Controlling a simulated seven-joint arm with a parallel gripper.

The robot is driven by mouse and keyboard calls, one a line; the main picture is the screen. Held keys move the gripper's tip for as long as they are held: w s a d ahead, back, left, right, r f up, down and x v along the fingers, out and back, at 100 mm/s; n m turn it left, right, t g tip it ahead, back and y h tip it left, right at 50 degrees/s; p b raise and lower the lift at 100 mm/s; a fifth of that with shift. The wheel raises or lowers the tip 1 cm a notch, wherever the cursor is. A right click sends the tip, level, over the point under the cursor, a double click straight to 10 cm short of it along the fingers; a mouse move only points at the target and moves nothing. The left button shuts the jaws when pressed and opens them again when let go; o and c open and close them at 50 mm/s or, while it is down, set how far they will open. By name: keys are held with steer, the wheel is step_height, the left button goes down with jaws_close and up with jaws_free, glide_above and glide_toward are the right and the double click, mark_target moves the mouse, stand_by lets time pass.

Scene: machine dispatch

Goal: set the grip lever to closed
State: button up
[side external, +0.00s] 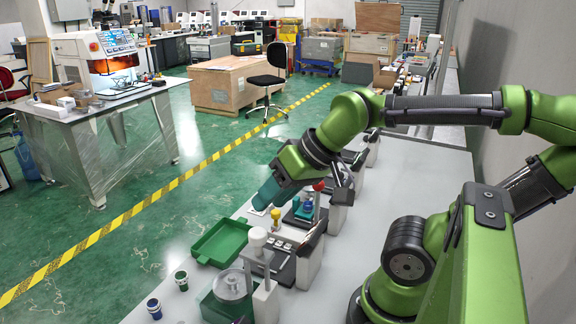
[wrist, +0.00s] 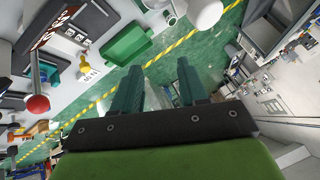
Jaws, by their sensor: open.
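Several small machines with levers stand in a row on the grey table. I cannot tell from any readable label which is the grip lever. A red-ball lever (side external: 319,185) stands just right of my gripper (side external: 264,198); it also shows at the left of the wrist view (wrist: 38,104). A yellow knob (side external: 275,214) stands just below my gripper in the side view, and a white-knobbed post (side external: 257,238) is nearer the camera. My gripper is open in the wrist view (wrist: 158,68), its two teal fingers apart with nothing between them.
A green open tray (side external: 220,243) lies at the table's left edge. A green machine with a clear disc (side external: 232,284) and two small cups (side external: 181,280) (side external: 154,308) are near the front. The table's right part (side external: 350,275) is bare.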

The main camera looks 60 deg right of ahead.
steer(key=shift+o, duration=0.7)
steer(key=w+d+f+m+g+h, duration=0.15)
steer(key=d+m, duration=0.25)
steer(key=d, duration=0.7)
steer(key=w+d+f+m+g+h, duration=0.1)
steer(key=w+d+m+g, duration=0.15)
steer(key=d, duration=0.75)
steer(key=s+d+m+g, duration=0.2)
steer(key=s+d+m, duration=0.1)
steer(key=d, duration=0.5)
steer(key=s+d+m+g, duration=0.1)
steer(key=s+d+m, duration=0.1)
steer(key=d, duration=0.7)
steer(key=shift+y, duration=0.25)
steer(key=f, duration=1.6)
steer(key=shift+a+f, duration=0.25)
steer(key=shift+a, duration=0.1)
